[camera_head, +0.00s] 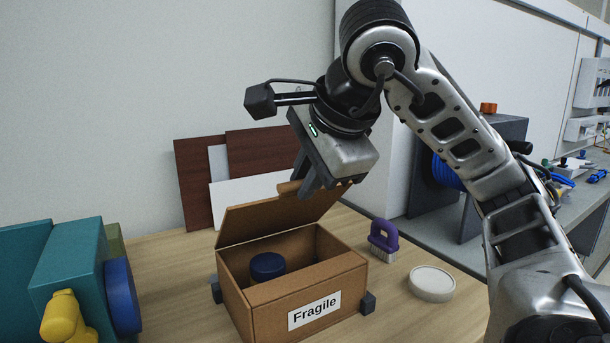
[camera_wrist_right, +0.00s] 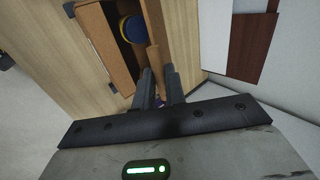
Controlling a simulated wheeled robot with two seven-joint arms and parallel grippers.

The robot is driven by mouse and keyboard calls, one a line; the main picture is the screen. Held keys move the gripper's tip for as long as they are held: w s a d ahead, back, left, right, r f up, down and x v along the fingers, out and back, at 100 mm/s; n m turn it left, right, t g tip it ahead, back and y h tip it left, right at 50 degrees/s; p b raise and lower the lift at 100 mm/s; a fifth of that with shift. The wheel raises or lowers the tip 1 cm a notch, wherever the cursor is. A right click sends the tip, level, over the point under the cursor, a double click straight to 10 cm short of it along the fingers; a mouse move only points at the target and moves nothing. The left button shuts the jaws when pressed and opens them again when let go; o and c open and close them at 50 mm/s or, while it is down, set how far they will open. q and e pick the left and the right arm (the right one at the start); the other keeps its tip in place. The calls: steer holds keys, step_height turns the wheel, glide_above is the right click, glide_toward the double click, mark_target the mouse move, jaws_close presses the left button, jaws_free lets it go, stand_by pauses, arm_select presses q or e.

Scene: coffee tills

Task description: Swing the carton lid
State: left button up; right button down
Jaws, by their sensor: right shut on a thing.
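The cardboard carton (camera_head: 265,305), with a "Fragile" label on its front, stands on the wooden table. Its lid (camera_head: 262,218) is hinged at the back and stands raised, tilted up. My right gripper (camera_head: 307,185) is shut on the lid at its upper edge. In the right wrist view, the fingers of my right gripper (camera_wrist_right: 160,78) close on the lid (camera_wrist_right: 154,35), beside the open carton (camera_wrist_right: 108,48). A dark blue round-topped thing (camera_head: 267,265) is inside the carton; its lower part is partly hidden. My left gripper is not in view.
Small dark blocks (camera_head: 368,303) sit against the carton's sides. A purple brush (camera_head: 383,240) and a white round dish (camera_head: 432,283) lie to the right. Teal equipment with a blue disc (camera_head: 121,295) is at left. Dark red and white panels (camera_head: 262,152) lean behind.

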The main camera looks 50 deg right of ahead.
steer(key=s+f+b, duration=0.2)
steer(key=f, duration=0.1)
steer(key=shift+s+a+f+b, duration=0.1)
steer(key=shift+s+a+b, duration=0.25)
steer(key=shift+s+a, duration=0.05)
steer(key=c, duration=1.4)
jaws_free()
steer(key=shift+o, duration=0.2)
